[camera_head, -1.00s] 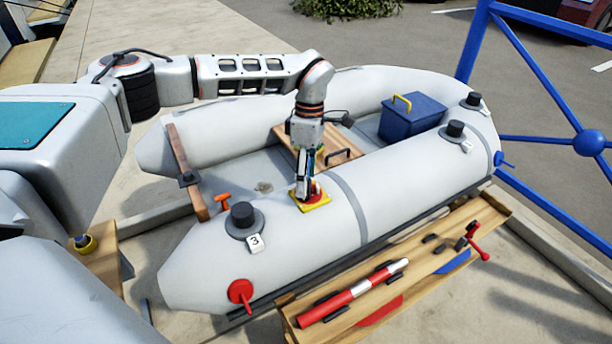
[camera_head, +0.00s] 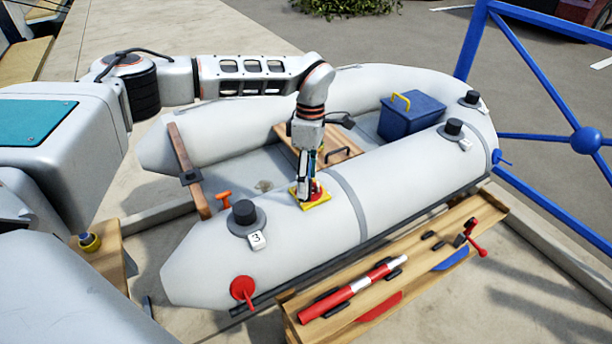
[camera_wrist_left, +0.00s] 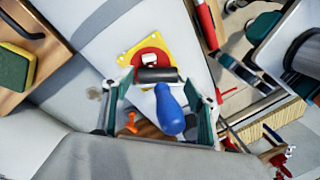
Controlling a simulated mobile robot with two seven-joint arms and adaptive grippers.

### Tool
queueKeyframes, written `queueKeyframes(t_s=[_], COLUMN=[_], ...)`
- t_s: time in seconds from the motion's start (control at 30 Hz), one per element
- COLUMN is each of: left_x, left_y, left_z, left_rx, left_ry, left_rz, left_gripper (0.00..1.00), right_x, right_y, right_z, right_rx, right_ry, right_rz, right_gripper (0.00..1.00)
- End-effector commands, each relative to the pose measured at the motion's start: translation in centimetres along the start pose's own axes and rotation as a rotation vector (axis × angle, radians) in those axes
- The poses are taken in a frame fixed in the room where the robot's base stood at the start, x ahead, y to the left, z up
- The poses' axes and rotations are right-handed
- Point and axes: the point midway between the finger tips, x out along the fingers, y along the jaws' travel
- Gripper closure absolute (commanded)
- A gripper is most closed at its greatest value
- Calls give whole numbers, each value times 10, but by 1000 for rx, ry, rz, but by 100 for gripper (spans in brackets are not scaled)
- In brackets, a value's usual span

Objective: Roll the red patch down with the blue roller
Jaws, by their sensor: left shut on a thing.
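The red patch (camera_head: 316,189) lies on the near grey tube of the boat, inside a yellow square border (camera_head: 317,203). It also shows in the left wrist view (camera_wrist_left: 142,55), with a small pale mark near its middle. My left gripper (camera_head: 305,196) points down at the patch and is shut on the blue roller. In the left wrist view the roller's blue handle (camera_wrist_left: 168,112) lies between the fingers (camera_wrist_left: 158,84). Its dark cylinder (camera_wrist_left: 157,75) overlaps the patch's lower edge; firm contact cannot be told. My right gripper is not in view.
A black valve (camera_head: 244,212) with a tag marked 3 stands left of the patch. A wooden bench (camera_head: 420,262) with a red-and-white tube (camera_head: 352,289) stands in front of the boat. A blue box (camera_head: 410,118) sits inside the boat.

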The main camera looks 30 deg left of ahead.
Motion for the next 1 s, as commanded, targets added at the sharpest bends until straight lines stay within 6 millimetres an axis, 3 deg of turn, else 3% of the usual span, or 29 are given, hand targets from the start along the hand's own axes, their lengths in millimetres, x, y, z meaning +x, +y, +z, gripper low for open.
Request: queueKeyframes(t_s=[0.5,1.0], left_x=[4,2], left_y=[-4,9], left_z=[1,-4], left_rx=[1,-1], left_ry=[2,3], left_rz=[-7,-3], left_gripper=[64,64], right_x=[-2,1], right_y=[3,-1], right_z=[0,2], right_rx=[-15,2], right_ry=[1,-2], right_rz=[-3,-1], right_gripper=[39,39])
